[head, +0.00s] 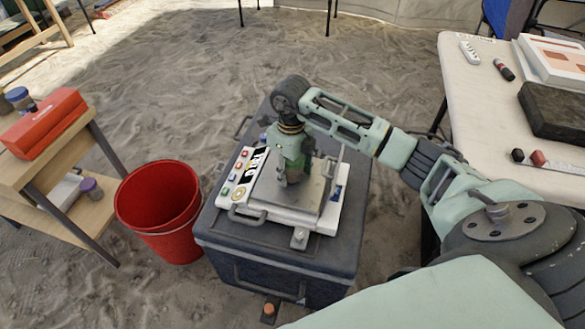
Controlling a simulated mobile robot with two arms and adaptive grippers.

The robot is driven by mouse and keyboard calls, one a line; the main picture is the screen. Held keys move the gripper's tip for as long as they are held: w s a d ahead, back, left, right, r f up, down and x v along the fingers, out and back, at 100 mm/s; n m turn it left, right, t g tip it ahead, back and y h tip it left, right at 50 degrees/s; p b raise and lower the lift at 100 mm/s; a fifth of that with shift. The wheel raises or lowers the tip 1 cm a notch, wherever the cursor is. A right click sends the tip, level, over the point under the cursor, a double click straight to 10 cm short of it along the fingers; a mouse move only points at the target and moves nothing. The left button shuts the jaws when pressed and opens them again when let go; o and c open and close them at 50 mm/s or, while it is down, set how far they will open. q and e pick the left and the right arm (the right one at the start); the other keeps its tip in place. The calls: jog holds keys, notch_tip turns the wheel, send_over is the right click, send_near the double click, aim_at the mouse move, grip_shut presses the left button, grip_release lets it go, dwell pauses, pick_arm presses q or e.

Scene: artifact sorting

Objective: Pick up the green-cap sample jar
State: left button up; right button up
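My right gripper (292,170) points down over the metal plate of a white instrument (245,212) on a dark case. A darker green patch (309,144) shows at the gripper's right side; it may be the green cap of the sample jar, but the gripper hides most of it. I cannot make out the jar's body or whether the fingers are closed on anything. My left gripper is not in view.
The dark case (225,249) stands on sandy ground. A red bucket (158,205) is close on its left. A wooden shelf at left holds a red box (42,122), a purple-capped jar (91,189) and blue-capped jars (17,96). A pale table (478,110) stands at right.

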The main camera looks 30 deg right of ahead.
jog(key=c, duration=0.9)
